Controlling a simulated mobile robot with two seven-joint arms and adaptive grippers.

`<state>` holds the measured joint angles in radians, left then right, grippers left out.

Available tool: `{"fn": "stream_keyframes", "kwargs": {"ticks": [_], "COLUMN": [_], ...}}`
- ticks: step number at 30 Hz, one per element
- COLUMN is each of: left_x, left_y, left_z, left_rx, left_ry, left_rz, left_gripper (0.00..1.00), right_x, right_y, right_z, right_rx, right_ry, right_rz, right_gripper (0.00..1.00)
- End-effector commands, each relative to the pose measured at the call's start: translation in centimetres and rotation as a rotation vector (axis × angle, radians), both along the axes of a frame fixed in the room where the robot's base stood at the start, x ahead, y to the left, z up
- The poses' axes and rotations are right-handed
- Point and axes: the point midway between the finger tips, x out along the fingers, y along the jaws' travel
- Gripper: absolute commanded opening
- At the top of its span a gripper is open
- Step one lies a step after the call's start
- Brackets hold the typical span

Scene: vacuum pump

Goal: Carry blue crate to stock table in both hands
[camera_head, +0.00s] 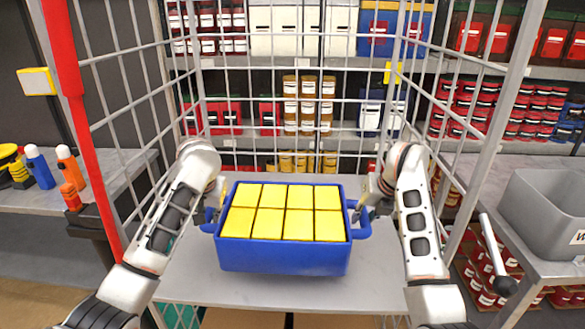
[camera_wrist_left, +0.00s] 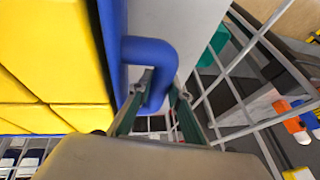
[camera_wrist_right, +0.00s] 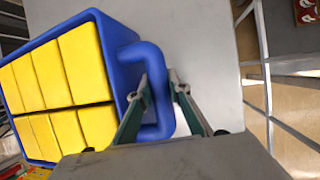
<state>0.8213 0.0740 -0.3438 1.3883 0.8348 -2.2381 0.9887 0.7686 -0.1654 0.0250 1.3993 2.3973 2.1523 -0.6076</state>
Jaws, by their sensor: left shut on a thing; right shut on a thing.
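The blue crate (camera_head: 285,258) sits in the middle of the head view, filled with several yellow blocks (camera_head: 299,225) in two rows. My left gripper (camera_head: 212,208) is shut on its left handle, a blue loop (camera_wrist_left: 150,55) seen close in the left wrist view. My right gripper (camera_head: 362,205) is shut on its right handle, which also shows in the right wrist view (camera_wrist_right: 157,65). The crate looks roughly level over a grey platform (camera_head: 190,280) inside a wire cage. I cannot tell whether its underside touches the platform. Which surface is the stock table is not clear.
Wire mesh (camera_head: 125,90) encloses the platform at the left, back and right. A side table at right holds a grey bin (camera_head: 540,215). A counter (camera_head: 120,175) at left holds bottles (camera_head: 40,167). Stocked shelves (camera_head: 345,70) stand behind.

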Motion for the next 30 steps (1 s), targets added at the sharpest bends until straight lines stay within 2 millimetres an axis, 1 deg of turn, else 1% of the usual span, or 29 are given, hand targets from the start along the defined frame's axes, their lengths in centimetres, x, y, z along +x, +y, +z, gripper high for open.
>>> {"fn": "stream_keyframes", "kwargs": {"ticks": [1, 8, 30], "left_x": [0.0, -1.0, -6.5], "left_y": [-0.1, -0.2, -0.3], "left_z": [0.5, 0.9, 2.9], "left_rx": [-0.002, -0.003, -0.004], "left_ry": [-0.009, -0.008, -0.009], "left_rz": [-0.001, -0.004, -0.005], "left_gripper": [0.00, 0.00, 0.00], "right_x": [0.1, -1.0, -6.4], "right_y": [0.0, 0.0, 0.0], "right_z": [0.6, 0.9, 2.9], "right_rx": [0.000, -0.001, -0.001], "right_ry": [-0.010, -0.009, -0.008], "right_rz": [0.000, 0.000, 0.000], "right_gripper": [0.00, 0.00, 0.00]}}
